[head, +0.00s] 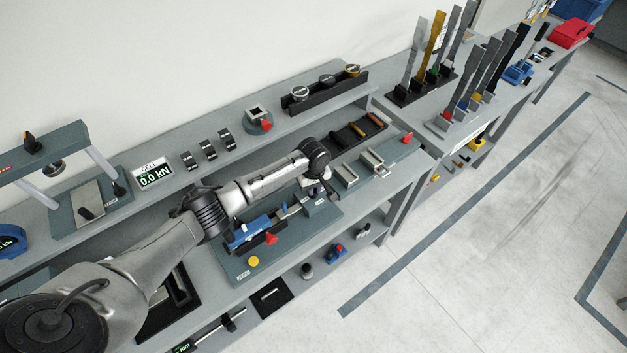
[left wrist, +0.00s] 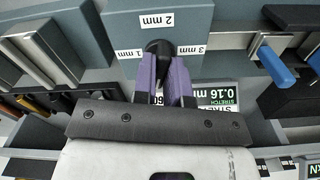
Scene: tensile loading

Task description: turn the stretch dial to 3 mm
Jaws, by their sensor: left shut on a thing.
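The stretch dial is a black knob (left wrist: 157,47) on a blue-grey block (left wrist: 119,22) in the left wrist view. White labels stand around it: 1 mm (left wrist: 130,54) on the left, 2 mm (left wrist: 156,20) at the top and 3 mm (left wrist: 190,49) on the right. My left gripper (left wrist: 165,68), with purple fingers, is shut on the knob. The fingers hide much of the knob, so I cannot tell which label it points to. In the head view my left gripper (head: 325,188) is over the bench's right part, mostly behind my wrist.
A blue device (head: 250,232) and a red-tipped part (head: 270,238) sit left of my gripper. A kN display (head: 153,176) stands on the bench at left. Specimen strips stand in a rack (head: 402,97) farther back. The floor at right is clear.

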